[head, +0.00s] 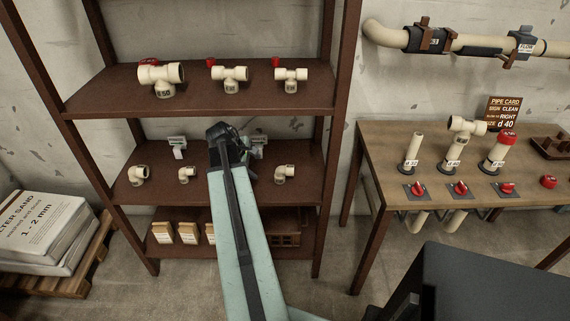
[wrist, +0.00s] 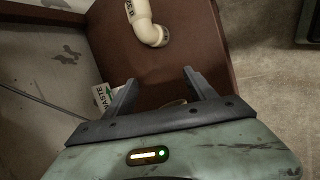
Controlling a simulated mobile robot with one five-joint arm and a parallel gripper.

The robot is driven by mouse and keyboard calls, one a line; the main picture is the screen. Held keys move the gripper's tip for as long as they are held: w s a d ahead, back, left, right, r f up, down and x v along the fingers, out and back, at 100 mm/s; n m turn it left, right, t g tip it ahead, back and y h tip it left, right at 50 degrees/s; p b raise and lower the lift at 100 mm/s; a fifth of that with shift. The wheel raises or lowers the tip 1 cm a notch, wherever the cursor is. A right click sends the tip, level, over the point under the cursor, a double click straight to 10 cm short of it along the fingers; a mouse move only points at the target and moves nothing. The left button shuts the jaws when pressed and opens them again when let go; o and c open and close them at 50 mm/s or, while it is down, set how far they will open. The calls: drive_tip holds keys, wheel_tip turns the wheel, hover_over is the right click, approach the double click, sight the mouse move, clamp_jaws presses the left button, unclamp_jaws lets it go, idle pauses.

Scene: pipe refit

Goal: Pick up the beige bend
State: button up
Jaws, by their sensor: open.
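Beige bends stand on the middle shelf: one at the left (head: 140,175), a smaller one (head: 186,174) beside it and one at the right (head: 285,173). My gripper (head: 246,160) is over this shelf, just left of the right bend. In the wrist view, my gripper (wrist: 160,92) is open, its two dark fingers apart. A beige bend (wrist: 152,32) with a dark-printed label lies beyond the fingertips, clear of them.
Beige tees (head: 160,78) with red caps stand on the shelf above. A white tag reading "WASTE" (wrist: 102,96) is by the left finger. Small boxes (head: 188,233) sit on the bottom shelf. A bench (head: 385,145) with pipe stubs and a pipe card (head: 503,110) stands right.

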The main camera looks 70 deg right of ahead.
drive_tip(key=g, duration=0.1)
approach(286, 168)
wheel_tip(286, 168, down, 3)
drive_tip(key=d, duration=0.2)
drive_tip(key=shift+s+d+f+b, duration=0.15)
drive_tip(key=shift+s+f+b, duration=0.2)
drive_tip(key=shift+f+b, duration=0.2)
drive_tip(key=shift+s+d+f+b, duration=0.15)
drive_tip(key=shift+s+f+b, duration=0.25)
drive_tip(key=shift+f, duration=0.15)
drive_tip(key=shift+d+f, duration=0.2)
drive_tip(key=shift+f, duration=0.05)
drive_tip(key=shift+r, duration=0.1)
drive_tip(key=b+x, duration=0.4)
drive_tip(key=x, duration=0.1)
drive_tip(key=shift+d+b, duration=0.15)
drive_tip(key=shift+b, duration=0.2)
drive_tip(key=shift+s, duration=0.1)
clamp_jaws()
